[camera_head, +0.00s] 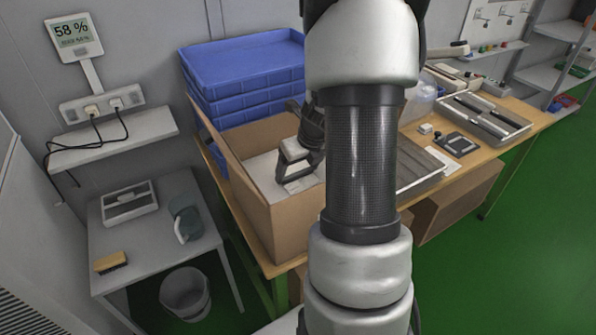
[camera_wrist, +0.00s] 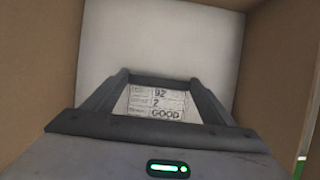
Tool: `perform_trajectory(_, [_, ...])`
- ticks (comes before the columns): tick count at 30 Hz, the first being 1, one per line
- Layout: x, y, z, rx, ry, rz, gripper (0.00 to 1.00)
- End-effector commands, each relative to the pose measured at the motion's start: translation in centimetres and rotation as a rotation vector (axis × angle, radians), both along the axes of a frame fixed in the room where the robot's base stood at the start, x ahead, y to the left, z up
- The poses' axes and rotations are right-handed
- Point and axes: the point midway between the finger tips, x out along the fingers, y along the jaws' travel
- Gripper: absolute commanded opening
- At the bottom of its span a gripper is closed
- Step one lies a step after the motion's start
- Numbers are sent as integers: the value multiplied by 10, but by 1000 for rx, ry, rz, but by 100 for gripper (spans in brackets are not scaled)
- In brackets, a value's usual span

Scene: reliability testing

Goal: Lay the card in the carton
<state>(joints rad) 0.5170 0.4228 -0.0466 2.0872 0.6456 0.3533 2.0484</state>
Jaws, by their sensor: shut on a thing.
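The carton (camera_head: 275,220) is an open brown cardboard box on the wooden workbench. Its brown walls also show on both sides of the wrist view (camera_wrist: 40,70). My gripper (camera_head: 299,178) is inside the carton's opening, pointing down. In the wrist view, my gripper (camera_wrist: 160,80) is shut on the card (camera_wrist: 155,103), a pale printed label reading "92", "2" and "GOOD" between the two dark fingers. A plain whitish surface (camera_wrist: 160,40) lies beyond the fingertips inside the carton. I cannot tell whether the card touches it.
Stacked blue trays (camera_head: 245,65) stand behind the carton. My arm hides part of the bench. To the right are a metal tray (camera_head: 415,165), a dark device (camera_head: 456,145) and a tray of tools (camera_head: 490,118). A low grey table (camera_head: 150,235) stands at left.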

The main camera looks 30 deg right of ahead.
Motion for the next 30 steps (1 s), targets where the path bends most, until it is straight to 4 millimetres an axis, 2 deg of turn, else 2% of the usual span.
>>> perform_trajectory(9, [0, 0, -3, -2, -1, 1, 56])
perform_trajectory(10, [0, 0, -3, -2, -1, 1, 79])
perform_trajectory(13, [0, 0, -2, -2, -1, 1, 96])
perform_trajectory(23, [1, 0, 1, -2, -2, 1, 96])
perform_trajectory(26, [-2, 0, 10, -3, -2, 1, 96])
perform_trajectory(30, [-11, 1, 36, -4, -5, 4, 96])
